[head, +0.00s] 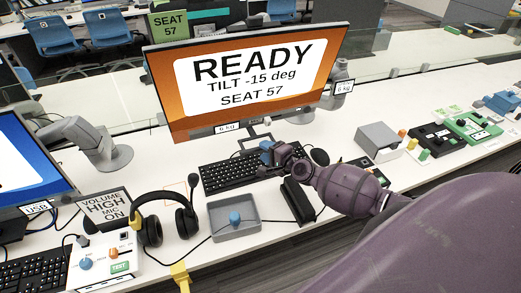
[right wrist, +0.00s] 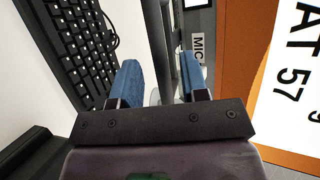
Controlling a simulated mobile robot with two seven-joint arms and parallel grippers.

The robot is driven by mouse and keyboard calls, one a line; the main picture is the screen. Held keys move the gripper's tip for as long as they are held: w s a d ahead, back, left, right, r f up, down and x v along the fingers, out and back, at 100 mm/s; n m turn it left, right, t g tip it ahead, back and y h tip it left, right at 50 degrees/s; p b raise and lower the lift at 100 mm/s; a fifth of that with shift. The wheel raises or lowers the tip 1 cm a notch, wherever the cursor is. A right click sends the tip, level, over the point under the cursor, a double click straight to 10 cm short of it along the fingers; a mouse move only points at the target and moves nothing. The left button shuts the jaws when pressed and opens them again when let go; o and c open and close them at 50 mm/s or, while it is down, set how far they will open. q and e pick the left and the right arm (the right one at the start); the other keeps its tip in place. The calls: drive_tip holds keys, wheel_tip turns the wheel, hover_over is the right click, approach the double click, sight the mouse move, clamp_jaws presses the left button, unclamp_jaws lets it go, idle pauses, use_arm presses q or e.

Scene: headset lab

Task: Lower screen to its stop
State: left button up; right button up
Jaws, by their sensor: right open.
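The screen (head: 245,75) stands at the back of the white desk, tilted. It has an orange face with a white panel reading "READY, TILT -15 deg, SEAT 57". Its orange face also shows at the right of the right wrist view (right wrist: 232,60). My right gripper (head: 268,152) is open in front of and just below the screen's lower edge, over the keyboard. In the right wrist view its blue fingers (right wrist: 158,85) are apart, with a grey upright part of the stand seen beyond the gap; I cannot tell whether they touch anything. My left gripper is not in view.
The black keyboard (head: 235,172) lies below the screen. A grey tray (head: 235,232), a headset (head: 150,225) and a control box (head: 105,263) stand at the front left. A grey box (head: 378,138) and several small devices stand at right. A black case (head: 298,200) lies beside my right arm.

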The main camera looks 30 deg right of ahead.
drive_tip(key=shift+b+x, duration=0.35)
drive_tip(key=shift+x, duration=1.15)
drive_tip(key=shift+c, duration=0.5)
clamp_jaws()
